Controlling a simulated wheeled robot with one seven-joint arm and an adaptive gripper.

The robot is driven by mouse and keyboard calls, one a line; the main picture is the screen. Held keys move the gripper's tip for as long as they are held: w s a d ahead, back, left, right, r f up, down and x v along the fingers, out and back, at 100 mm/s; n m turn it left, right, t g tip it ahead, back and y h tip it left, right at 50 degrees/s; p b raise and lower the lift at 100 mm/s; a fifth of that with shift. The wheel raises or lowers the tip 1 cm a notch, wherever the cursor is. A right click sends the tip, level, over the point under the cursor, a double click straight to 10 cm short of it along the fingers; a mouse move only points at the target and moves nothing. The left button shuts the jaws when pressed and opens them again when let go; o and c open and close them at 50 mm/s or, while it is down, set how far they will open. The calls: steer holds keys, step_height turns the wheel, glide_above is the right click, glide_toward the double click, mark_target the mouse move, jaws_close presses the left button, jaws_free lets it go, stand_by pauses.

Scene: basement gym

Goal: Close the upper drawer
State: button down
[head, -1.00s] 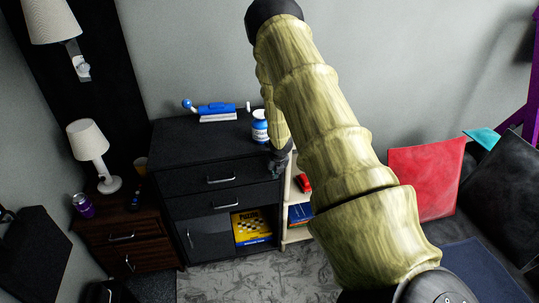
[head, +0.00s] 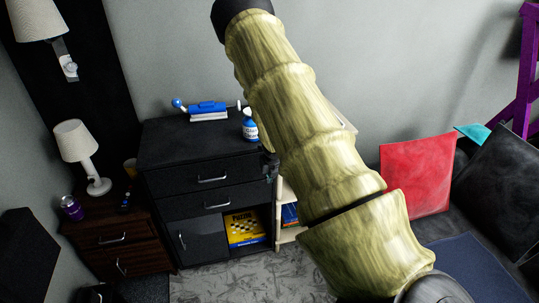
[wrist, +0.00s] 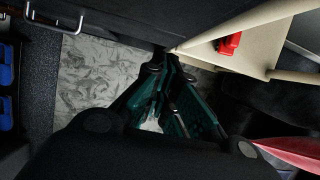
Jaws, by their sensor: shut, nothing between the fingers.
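The black dresser (head: 190,141) stands against the wall in the head view. Its upper drawer (head: 180,181) has a silver handle (head: 212,179) and looks close to flush; I cannot tell whether a small gap is left. A second drawer with its own handle (head: 217,205) lies just below. My gripper (head: 268,166) is at the right end of the upper drawer's front, mostly hidden by my arm. In the wrist view my gripper (wrist: 168,62) is shut and empty, its fingertips close to the dark drawer front's edge. I cannot tell whether they touch it.
A blue bottle (head: 249,127) and a blue-and-white object (head: 208,109) stand on the dresser. A yellow puzzle box (head: 246,228) sits in its lower compartment. A brown nightstand (head: 110,238) is left; a pale shelf with a red toy car (wrist: 230,43) is right. Grey carpet (head: 250,279) lies in front.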

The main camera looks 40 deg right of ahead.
steer(key=v, duration=1)
steer(key=s+a+f+m+g+y, duration=0.1)
steer(key=s+a+f+m, duration=0.45)
steer(key=a, duration=0.25)
steer(key=s+a+f+m+y, duration=0.1)
steer(key=s+a+f+m, duration=0.4)
steer(key=a, duration=0.3)
steer(key=s+a+f+m+g+y, duration=0.1)
steer(key=s+a+f+m, duration=0.2)
steer(key=a+f+m, duration=0.4)
steer(key=s+a+f+m+g, duration=0.1)
steer(key=s+a+f+m, duration=0.1)
steer(key=s+a+m, duration=0.4)
steer(key=s+a+f+m, duration=0.3)
steer(key=s+a+m, duration=0.4)
steer(key=s, duration=0.7)
steer(key=shift+s+a+f+g+h, duration=0.2)
steer(key=shift+s+f+g+h, duration=0.1)
steer(key=shift+s+g+h, duration=0.1)
